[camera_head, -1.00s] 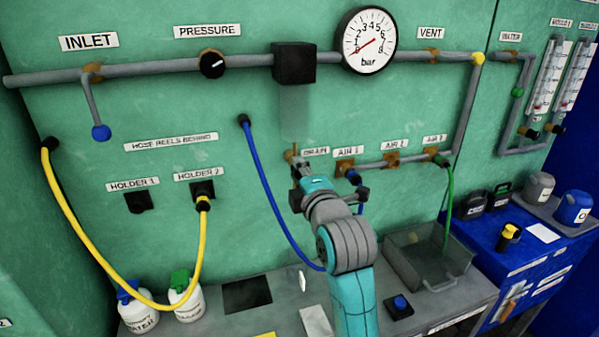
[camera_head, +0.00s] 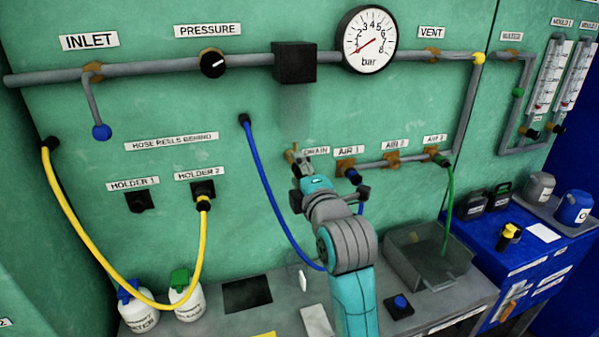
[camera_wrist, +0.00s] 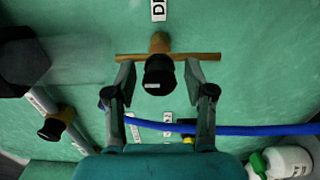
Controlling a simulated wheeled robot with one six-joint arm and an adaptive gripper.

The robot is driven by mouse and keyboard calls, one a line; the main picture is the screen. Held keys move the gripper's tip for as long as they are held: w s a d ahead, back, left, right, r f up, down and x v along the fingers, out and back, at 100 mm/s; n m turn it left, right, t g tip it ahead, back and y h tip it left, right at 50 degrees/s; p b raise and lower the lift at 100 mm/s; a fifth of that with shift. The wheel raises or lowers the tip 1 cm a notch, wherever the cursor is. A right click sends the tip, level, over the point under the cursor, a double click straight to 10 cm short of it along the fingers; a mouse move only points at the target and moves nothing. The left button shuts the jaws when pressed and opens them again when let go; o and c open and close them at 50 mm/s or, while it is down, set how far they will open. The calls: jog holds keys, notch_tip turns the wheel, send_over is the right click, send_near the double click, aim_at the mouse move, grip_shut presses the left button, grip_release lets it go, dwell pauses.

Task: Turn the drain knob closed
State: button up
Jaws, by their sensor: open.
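The drain knob (camera_wrist: 159,77) is a black knob with a small white mark, on a brass fitting (camera_wrist: 190,56) against the green panel in the wrist view. In the head view, the top of the brass drain fitting (camera_head: 290,156) shows left of the DRAIN label (camera_head: 316,151); my gripper hides the knob. My gripper (camera_head: 301,164) is open at the valve. In the wrist view, its two fingers (camera_wrist: 160,73) stand on either side of the knob, with visible gaps between them and it. The DRAIN label (camera_wrist: 158,10) is partly cut off at the top.
The AIR 1 valve (camera_head: 354,176) is close to the right of my gripper. A blue hose (camera_head: 272,208) hangs at left and passes below the fingers in the wrist view (camera_wrist: 255,130). A gauge (camera_head: 368,41) and a black box (camera_head: 294,62) are above. A bench lies below.

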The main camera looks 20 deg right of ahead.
jog(key=s, duration=0.7)
jog(key=shift+s, duration=0.2)
jog(key=s+f+m+g, duration=0.1)
jog(key=s+f+m, duration=0.2)
jog(key=s+f, duration=0.45)
jog(key=s+f+m, duration=0.3)
jog(key=s+f, duration=0.1)
jog(key=f, duration=0.6)
jog(key=s+f+m+g, duration=0.1)
jog(key=s+f+m, duration=0.2)
jog(key=s+f, duration=0.35)
jog(key=s+f+m, duration=0.3)
jog(key=s+m, duration=0.1)
jog(key=s, duration=1)
jog(key=s+f+m+g, duration=0.1)
jog(key=s+f+m, duration=0.3)
jog(key=s, duration=0.9)
jog(key=shift+s+d+f+m, duration=0.2)
jog(key=shift+s+m, duration=0.15)
jog(key=shift+m, duration=0.25)
jog(key=shift+c, duration=0.3)
